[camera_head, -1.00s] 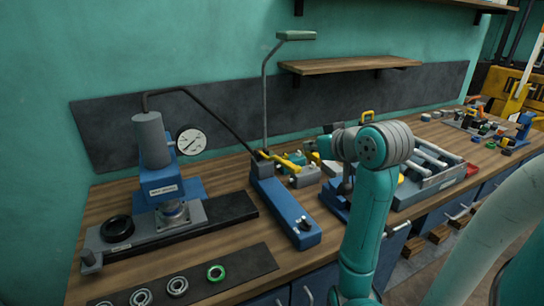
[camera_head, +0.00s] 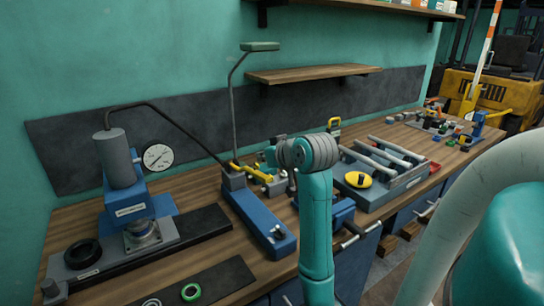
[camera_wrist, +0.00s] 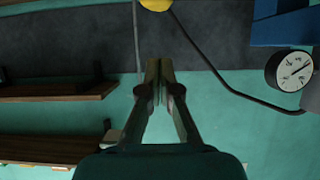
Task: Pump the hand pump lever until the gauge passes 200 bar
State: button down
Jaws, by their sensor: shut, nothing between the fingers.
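The hand pump (camera_head: 258,220) is a long blue unit on the bench, with a yellow lever (camera_head: 252,173) at its far end. A rounded yellow part (camera_wrist: 155,4), seemingly of the lever, shows at the top edge of the wrist view. A dark hose runs from the pump to the press cylinder (camera_head: 119,158). The round white gauge (camera_head: 158,157) is beside the cylinder and also shows in the wrist view (camera_wrist: 290,70); its reading is too small to tell. My gripper (camera_wrist: 160,66) is shut and empty, apart from the lever. My arm mostly hides it in the head view.
A wooden shelf (camera_head: 312,74) is on the wall. A grey tray with rods (camera_head: 385,192) is right of my arm. Green and grey rings lie on the front mat (camera_head: 215,282).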

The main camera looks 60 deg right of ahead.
aim_at(264, 175)
jog(key=shift+f, duration=2.2)
